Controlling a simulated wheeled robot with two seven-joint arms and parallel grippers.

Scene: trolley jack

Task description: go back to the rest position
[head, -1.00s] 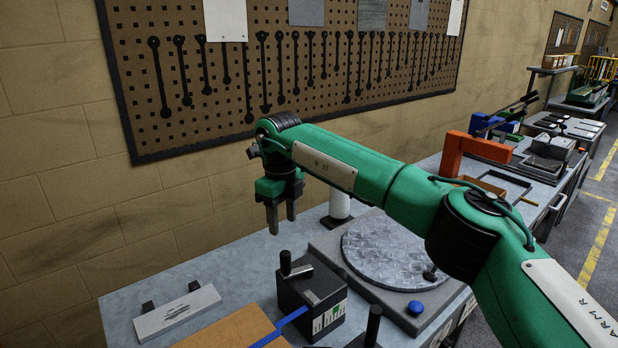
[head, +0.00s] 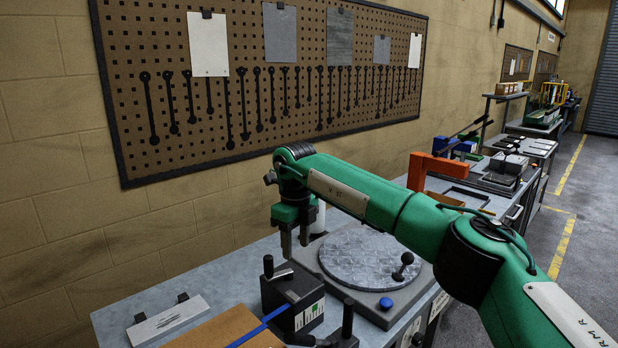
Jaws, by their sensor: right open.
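My right gripper (head: 294,240) shows in the head view at the end of my green right arm. My left gripper is not in the head view.
A round grey plate (head: 366,262) on a square base, with a black knob (head: 403,262) and blue button, lies right of the gripper. A white plate (head: 167,320) and brown board (head: 232,331) lie at front left. An orange frame (head: 436,170) stands farther back. A pegboard (head: 270,85) hangs on the wall.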

